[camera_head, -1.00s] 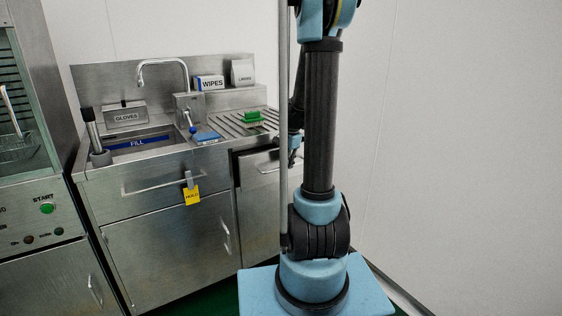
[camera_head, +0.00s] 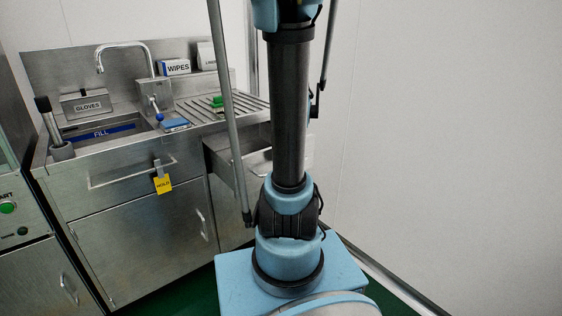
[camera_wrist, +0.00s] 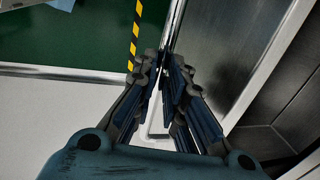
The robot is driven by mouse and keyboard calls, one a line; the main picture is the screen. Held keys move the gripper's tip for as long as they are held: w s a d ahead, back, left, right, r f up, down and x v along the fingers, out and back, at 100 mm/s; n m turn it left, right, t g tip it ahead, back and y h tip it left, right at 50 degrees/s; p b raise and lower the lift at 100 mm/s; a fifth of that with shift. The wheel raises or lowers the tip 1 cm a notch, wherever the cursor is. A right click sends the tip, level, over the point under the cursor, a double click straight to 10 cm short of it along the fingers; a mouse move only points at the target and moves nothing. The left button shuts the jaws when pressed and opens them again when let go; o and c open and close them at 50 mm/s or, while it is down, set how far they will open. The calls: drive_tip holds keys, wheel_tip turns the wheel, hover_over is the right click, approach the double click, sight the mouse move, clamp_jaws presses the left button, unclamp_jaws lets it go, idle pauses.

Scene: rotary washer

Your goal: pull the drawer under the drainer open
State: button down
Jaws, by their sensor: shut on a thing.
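The steel drawer (camera_head: 258,162) under the ribbed drainer (camera_head: 232,106) stands partly out, with a dark gap at its top. My arm hides its right part in the head view. In the wrist view my gripper (camera_wrist: 166,72) has its two dark fingers close together, shut on the drawer handle (camera_wrist: 152,128), a thin pale bar partly hidden by the fingers. The gripper itself is hidden behind my arm in the head view.
A yellow HOLD tag (camera_head: 164,184) hangs on the handle of the sink-side front. A green block (camera_head: 217,101) lies on the drainer and a blue sponge-like item (camera_head: 176,124) beside the basin. A bare wall (camera_head: 440,130) bounds the right side.

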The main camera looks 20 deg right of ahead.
idle(0.3)
drive_tip(key=c, duration=1.7)
unclamp_jaws()
drive_tip(key=shift+o, duration=0.2)
drive_tip(key=shift+r, duration=0.1)
wheel_tip(320, 180, up, 12)
drive_tip(key=s, duration=0.2)
drive_tip(key=shift+d+f, duration=0.2)
drive_tip(key=shift+d, duration=0.25)
drive_tip(key=shift+s+a, duration=0.1)
drive_tip(key=s+a+f+n, duration=1.1)
drive_tip(key=s+n, duration=0.2)
drive_tip(key=n, duration=0.1)
drive_tip(key=shift+s+h, duration=0.4)
